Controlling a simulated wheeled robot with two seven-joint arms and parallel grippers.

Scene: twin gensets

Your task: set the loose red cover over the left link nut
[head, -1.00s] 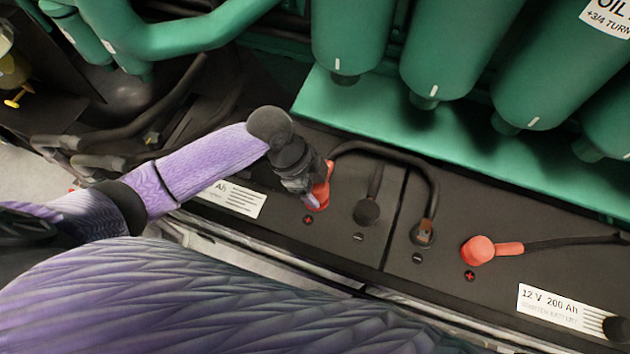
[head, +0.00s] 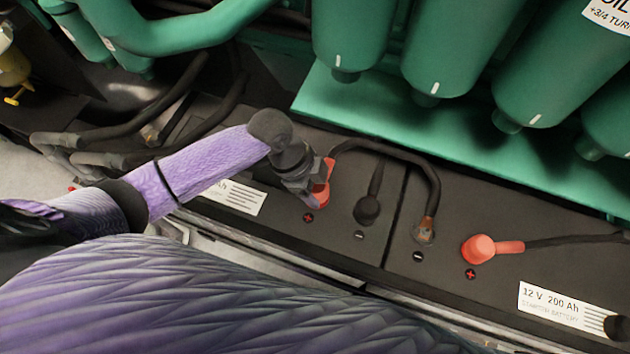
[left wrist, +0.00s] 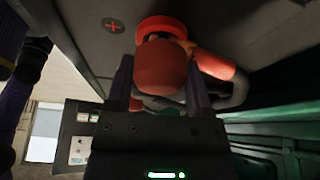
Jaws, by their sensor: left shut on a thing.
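My left gripper (head: 318,190) is at the plus post of the left battery and is shut on the red cover (head: 322,196). In the left wrist view the cover (left wrist: 163,68) sits between the two fingers, with its red sleeve (left wrist: 215,65) alongside the black link cable. A red ring (left wrist: 166,26) lies against the battery top beyond it, with a dark gap between ring and cover. The left link nut is hidden by the cover and gripper. I cannot tell whether the cover touches the post.
The black link cable (head: 405,155) arches to a bare copper-coloured lug (head: 425,230) on the right battery. A black cap (head: 367,210) and another red cover (head: 479,248) sit on other posts. Green filters (head: 440,45) and a green ledge (head: 400,115) overhang behind.

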